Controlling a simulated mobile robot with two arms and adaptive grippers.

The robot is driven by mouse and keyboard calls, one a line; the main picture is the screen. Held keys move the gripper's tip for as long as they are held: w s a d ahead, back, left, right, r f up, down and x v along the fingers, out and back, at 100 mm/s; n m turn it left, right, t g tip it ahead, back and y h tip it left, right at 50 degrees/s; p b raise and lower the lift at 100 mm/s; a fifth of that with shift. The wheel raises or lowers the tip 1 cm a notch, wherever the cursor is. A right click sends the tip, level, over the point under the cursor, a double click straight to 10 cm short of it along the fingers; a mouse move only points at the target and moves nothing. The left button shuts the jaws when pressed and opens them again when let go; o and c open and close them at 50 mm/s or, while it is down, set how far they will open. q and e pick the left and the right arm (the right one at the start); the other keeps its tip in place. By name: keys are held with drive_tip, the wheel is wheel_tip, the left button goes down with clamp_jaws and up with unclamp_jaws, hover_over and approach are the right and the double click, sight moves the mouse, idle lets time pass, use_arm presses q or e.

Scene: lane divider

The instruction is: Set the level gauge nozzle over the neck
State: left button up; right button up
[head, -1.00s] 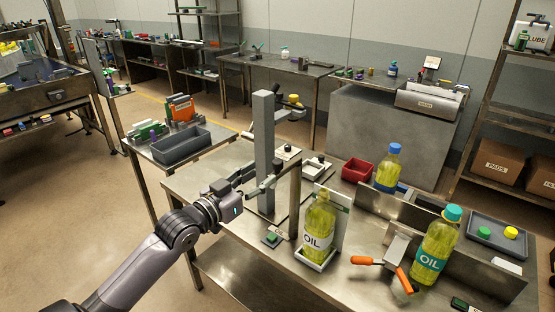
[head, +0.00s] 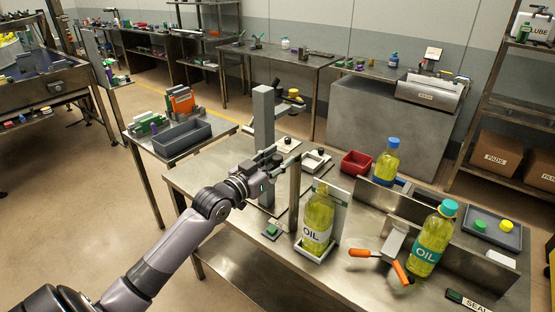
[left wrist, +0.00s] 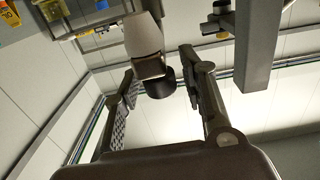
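An uncapped oil bottle (head: 318,220) stands upright in a white holder on the steel bench, with its neck (head: 322,188) exposed. A grey upright column (head: 264,145) of a stand rises left of it; the column also shows in the left wrist view (left wrist: 262,40). My left gripper (head: 282,163) is in front of the column, left of and above the bottle neck. In the left wrist view its open fingers (left wrist: 163,85) stand either side of a pale block with a black round end (left wrist: 160,82), seemingly apart from it. I cannot tell whether this is the nozzle. My right gripper is not in view.
A dark post (head: 294,195) stands between gripper and bottle. A blue-capped bottle (head: 387,163), a teal-capped bottle (head: 433,240), an orange-handled tool (head: 380,257) and a red bin (head: 356,163) are to the right. A grey tray (head: 182,142) is on the left side table.

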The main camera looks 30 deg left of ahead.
use_arm(q)
clamp_jaws()
idle(0.6)
